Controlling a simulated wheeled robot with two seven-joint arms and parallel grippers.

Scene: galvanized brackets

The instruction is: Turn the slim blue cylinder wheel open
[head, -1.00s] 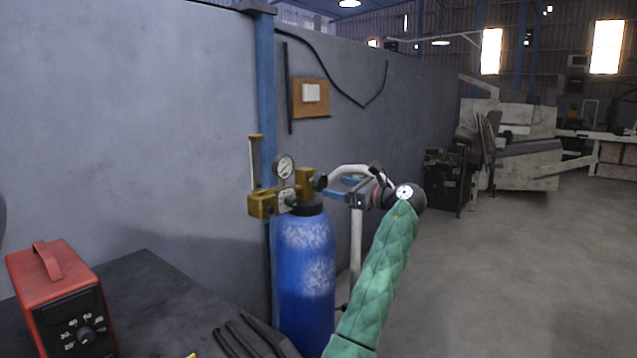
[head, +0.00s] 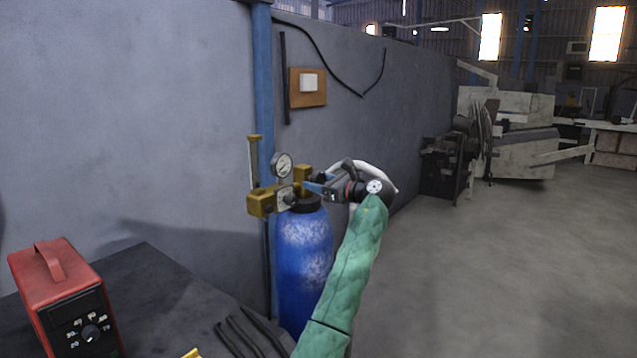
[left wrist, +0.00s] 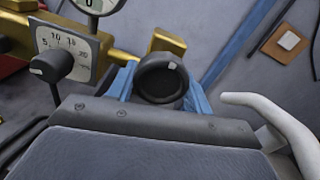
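The blue cylinder (head: 304,250) stands upright beside the wall, with a brass regulator (head: 262,202) and a round gauge (head: 282,165) on top. Its dark valve wheel (head: 319,177) sits at the right of the brass valve; in the left wrist view the round black wheel (left wrist: 160,80) shows face-on. My left gripper (head: 315,185) is at the wheel, coming from the right. Its blue fingers (left wrist: 160,92) stand apart, one on each side of the wheel; whether they touch it I cannot tell. My right gripper is not in view.
A curved white tube (head: 388,174) passes close behind my left gripper. A dark table (head: 160,290) with a red box (head: 65,300) and black rods is at lower left. The grey wall (head: 150,110) is behind the cylinder. Open floor (head: 480,270) lies to the right.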

